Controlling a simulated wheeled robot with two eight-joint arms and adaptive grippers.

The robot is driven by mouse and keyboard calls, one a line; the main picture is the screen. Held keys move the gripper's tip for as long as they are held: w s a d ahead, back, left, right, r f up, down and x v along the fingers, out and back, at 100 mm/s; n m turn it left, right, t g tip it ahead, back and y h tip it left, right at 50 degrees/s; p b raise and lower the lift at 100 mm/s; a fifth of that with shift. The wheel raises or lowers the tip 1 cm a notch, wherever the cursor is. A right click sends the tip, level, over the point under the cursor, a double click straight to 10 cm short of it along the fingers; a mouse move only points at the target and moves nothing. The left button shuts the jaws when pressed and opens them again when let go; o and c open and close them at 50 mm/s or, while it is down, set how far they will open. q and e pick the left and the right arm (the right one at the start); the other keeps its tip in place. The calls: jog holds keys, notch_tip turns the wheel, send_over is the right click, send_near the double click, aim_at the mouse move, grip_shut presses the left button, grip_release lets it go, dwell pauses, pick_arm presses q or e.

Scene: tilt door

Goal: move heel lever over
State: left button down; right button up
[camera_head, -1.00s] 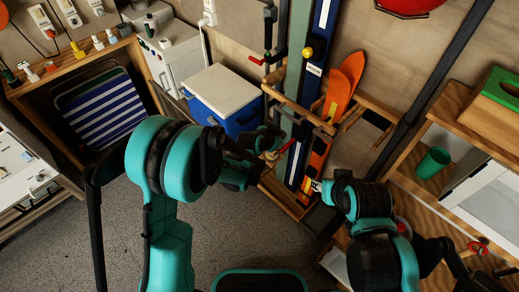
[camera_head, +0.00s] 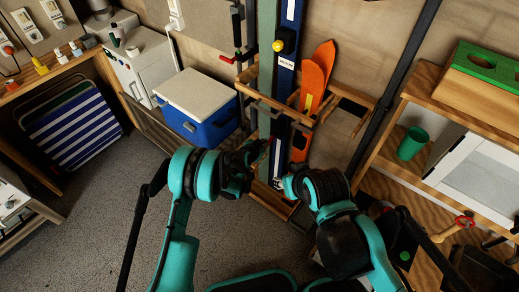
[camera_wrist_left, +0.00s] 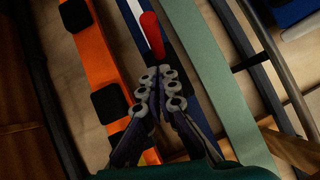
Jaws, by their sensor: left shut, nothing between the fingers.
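A blue ski (camera_head: 291,15) with a white label stands upright in a wooden rack against the wall. In the left wrist view, a red lever-like piece (camera_wrist_left: 152,35) sticks up in front of the blue and white ski, just beyond the fingertips. I cannot tell for sure that it is the heel lever. My left gripper (camera_wrist_left: 158,75) is shut and empty, its tips close to the red piece with a small gap visible. In the head view, my left gripper (camera_head: 262,150) is in front of the ski's lower part and hides it. My right gripper (camera_head: 284,186) is lower beside the ski, its fingers unclear.
An orange ski (camera_head: 312,80) stands right of the blue one, and a green-grey board (camera_head: 267,40) stands left. The wooden rack's rail (camera_head: 280,105) crosses in front. A blue cooler (camera_head: 200,108) is at left; shelves with a green cup (camera_head: 412,143) are at right.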

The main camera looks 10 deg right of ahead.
pick_arm(q)
jog(key=f+b, duration=0.1)
jog(key=f, duration=0.1)
jog(key=w+f, duration=0.1)
jog(key=f, duration=0.1)
jog(key=shift+w+d+b, duration=0.1)
jog(key=shift+w+b, duration=0.1)
jog(key=shift+b, duration=0.15)
pick_arm(e)
notch_tip(320, 180, down, 2)
jog(key=shift+f, duration=0.1)
